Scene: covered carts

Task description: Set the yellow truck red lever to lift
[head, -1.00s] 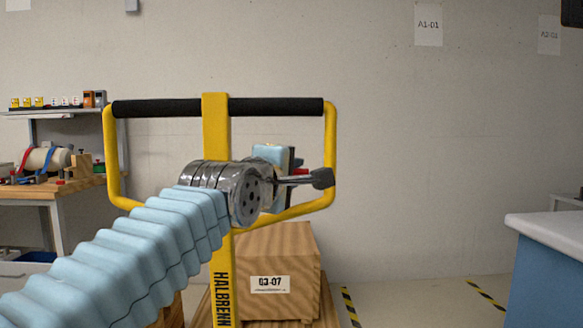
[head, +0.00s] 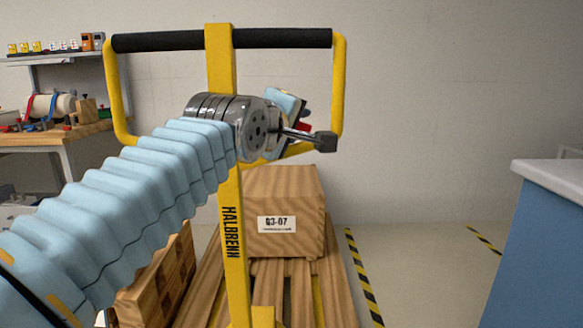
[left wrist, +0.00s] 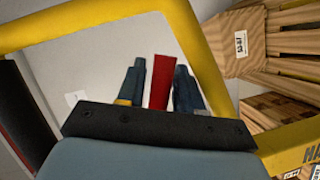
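The yellow truck (head: 233,250) stands ahead, its looped handle carrying a black grip bar (head: 180,41). My left arm reaches across the handle from the left. My left gripper (head: 304,112) is inside the right half of the loop, mostly hidden behind my wrist. The red lever (head: 305,127) shows as a small red patch beside it. In the left wrist view the red lever (left wrist: 160,85) stands between the two dark fingers of my left gripper (left wrist: 158,72). The fingers are apart, with a narrow gap on the lever's left; contact on the right is unclear. My right gripper is out of view.
A workbench (head: 75,140) stands at the left, a blue cabinet with a white top (head: 545,240) at the right. Floor between pallet and cabinet is clear.

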